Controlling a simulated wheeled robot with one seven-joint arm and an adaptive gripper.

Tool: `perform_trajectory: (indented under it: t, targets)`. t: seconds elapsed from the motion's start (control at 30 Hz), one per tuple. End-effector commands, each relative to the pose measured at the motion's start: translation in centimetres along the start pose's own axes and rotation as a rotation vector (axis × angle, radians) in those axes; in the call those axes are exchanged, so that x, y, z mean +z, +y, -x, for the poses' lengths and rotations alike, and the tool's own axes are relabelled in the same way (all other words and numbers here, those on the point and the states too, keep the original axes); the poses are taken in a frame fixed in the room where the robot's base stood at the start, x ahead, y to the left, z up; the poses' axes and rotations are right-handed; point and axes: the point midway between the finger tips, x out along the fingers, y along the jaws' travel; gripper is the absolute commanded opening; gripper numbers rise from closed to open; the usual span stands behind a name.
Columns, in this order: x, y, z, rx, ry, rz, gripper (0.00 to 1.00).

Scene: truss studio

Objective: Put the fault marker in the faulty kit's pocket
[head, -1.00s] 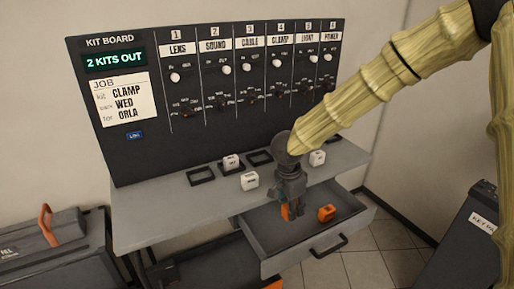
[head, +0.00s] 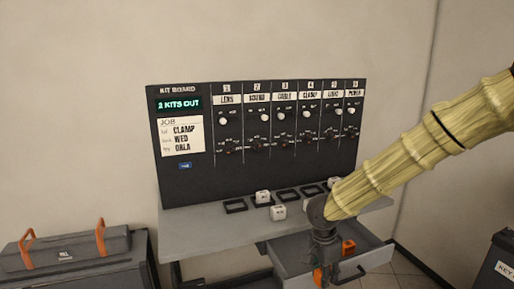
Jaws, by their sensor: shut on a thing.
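My gripper (head: 325,262) is shut on a small orange piece (head: 318,278), probably a fault marker, over the open drawer (head: 290,263). Its fingers partly hide the piece. Another orange block (head: 348,247) lies in the drawer just right of the gripper. The dark kit board (head: 180,189) stands behind the shelf, with numbered columns for lens, sound, cable, clamp, light and power, each with a white knob and lower dials. Its screen (head: 179,103) reads "2 KITS OUT". The job card (head: 182,134) reads clamp, Wed, Orla. I cannot tell which kit is faulty.
The grey shelf (head: 205,232) has several black square frames, such as one at left (head: 236,206), and white cubes, including one near the front (head: 279,212). A grey case with orange handles (head: 65,249) sits at left. A dark key box (head: 500,266) stands at right.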

Motion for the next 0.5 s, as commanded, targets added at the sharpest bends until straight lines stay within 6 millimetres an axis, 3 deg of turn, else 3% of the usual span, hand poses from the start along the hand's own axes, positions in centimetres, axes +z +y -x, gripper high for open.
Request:
perform_trajectory:
  t: [0.37, 0.5]
  targets:
    - [0.8, 1.4, -4.8, -0.034, 0.014, 0.299, 0.05]
    - [1.7, 2.1, -7.6, -0.056, 0.015, 0.489, 0.05]
